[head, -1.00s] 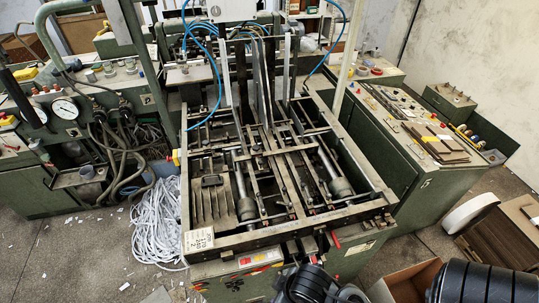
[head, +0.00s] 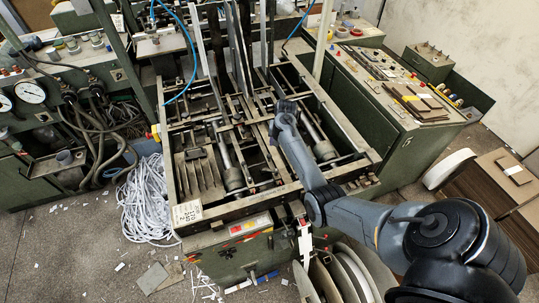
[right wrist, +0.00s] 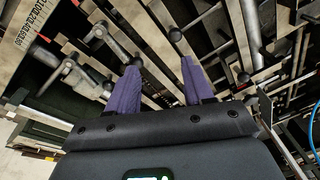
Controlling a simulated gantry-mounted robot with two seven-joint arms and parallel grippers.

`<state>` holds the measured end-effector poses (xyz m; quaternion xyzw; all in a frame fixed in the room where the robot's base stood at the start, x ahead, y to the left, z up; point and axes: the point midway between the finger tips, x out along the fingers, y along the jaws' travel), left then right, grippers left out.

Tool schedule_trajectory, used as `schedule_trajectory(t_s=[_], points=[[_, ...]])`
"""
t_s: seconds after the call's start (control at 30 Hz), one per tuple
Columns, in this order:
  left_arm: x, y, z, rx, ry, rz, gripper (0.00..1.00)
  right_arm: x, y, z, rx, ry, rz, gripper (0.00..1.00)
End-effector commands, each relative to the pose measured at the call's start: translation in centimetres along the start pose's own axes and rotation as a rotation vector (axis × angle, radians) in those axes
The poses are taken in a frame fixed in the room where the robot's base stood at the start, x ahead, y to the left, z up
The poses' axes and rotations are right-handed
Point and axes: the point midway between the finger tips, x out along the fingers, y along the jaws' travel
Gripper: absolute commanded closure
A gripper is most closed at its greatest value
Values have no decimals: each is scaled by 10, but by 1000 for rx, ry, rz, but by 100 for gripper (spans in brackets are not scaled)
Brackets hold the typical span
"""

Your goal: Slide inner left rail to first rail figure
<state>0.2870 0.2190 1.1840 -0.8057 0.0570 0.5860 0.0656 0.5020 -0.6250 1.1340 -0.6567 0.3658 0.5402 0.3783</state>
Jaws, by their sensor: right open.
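The greyboard feeder's open frame (head: 235,212) stands in the middle of the head view, with several long rails running from front to back inside it. I cannot single out the inner left rail with certainty. The rails (right wrist: 150,35) also cross the right wrist view diagonally. My right arm reaches over the front edge of the feeder, and its hand is above the right-middle of the rails. My right gripper (right wrist: 158,65) is open, with two purple fingers apart and nothing between them. I cannot tell whether a fingertip touches a rail. My left gripper is out of view.
A white label with numbers (head: 187,212) is on the frame's front left corner. Coiled white strapping (head: 148,200) lies on the floor at left. A green control cabinet (head: 400,130) stands right of the feeder. Thin upright bars and blue hoses rise at the back.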

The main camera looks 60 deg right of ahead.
Motion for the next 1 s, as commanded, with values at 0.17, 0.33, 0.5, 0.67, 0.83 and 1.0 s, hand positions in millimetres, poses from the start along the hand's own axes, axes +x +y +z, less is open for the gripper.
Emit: schedule_trajectory(t_s=[0.17,0.33,0.5,0.67,0.83,1.0], points=[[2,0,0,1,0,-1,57,3,-12,-10,118,-81,-63,49],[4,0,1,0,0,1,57,7,-16,-10,153,-109,-82,49],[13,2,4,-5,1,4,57,15,-16,-9,154,-110,-83,49],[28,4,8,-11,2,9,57,29,-17,-7,153,-109,-82,49],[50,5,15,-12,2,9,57,49,-18,-5,152,-109,-82,49],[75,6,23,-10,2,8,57,71,-20,-3,151,-109,-82,49]])
